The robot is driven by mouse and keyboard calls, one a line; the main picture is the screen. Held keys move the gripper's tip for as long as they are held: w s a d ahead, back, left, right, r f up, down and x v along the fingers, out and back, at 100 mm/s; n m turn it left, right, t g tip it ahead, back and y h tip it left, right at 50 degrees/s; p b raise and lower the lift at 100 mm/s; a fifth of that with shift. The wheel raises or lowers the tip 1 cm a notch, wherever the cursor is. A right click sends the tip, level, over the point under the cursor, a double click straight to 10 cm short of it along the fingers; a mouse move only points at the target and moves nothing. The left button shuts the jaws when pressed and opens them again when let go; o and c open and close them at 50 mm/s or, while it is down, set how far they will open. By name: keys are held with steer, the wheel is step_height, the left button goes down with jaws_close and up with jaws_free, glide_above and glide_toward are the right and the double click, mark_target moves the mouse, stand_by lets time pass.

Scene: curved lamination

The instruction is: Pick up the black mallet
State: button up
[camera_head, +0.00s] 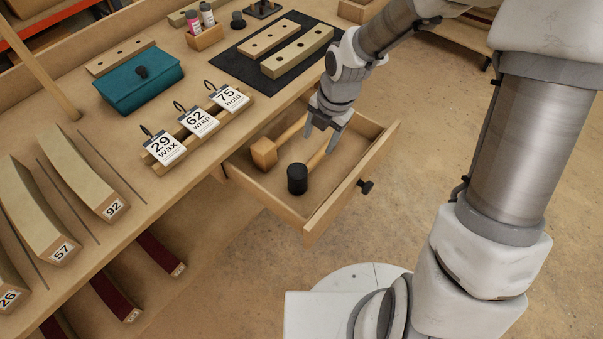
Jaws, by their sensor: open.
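The black mallet (297,179) lies in the open drawer (311,228), its dark round head toward the front and its pale handle running back and right. A second mallet with a wooden block head (263,153) lies to its left in the same drawer. My gripper (321,142) points down into the drawer, its two fingers apart, over the black mallet's handle. The handle shows between and behind the fingers. I cannot tell whether the fingers touch it. Part of the handle's far end is hidden by my gripper.
On the bench are numbered tags (197,121), a teal box (139,83), a black mat (233,65) with wooden pieces, and curved wooden laminations (82,174). Open floor lies to the right.

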mark_target(313, 161)
steer(key=f, duration=0.2)
steer(key=f+b, duration=0.1)
steer(key=f, duration=0.2)
steer(key=w+a+f+b, duration=0.1)
steer(key=f, duration=0.1)
steer(key=shift+f, duration=0.15)
steer(key=shift+w+a+f+b, duration=0.15)
steer(key=shift+f+b, duration=0.45)
steer(key=shift+f, duration=0.75)
steer(key=shift+w+a+f+b, duration=0.1)
steer(key=shift+w+f+b, duration=0.3)
steer(key=shift+f, duration=0.9)
steer(key=shift+s, duration=0.15)
jaws_close()
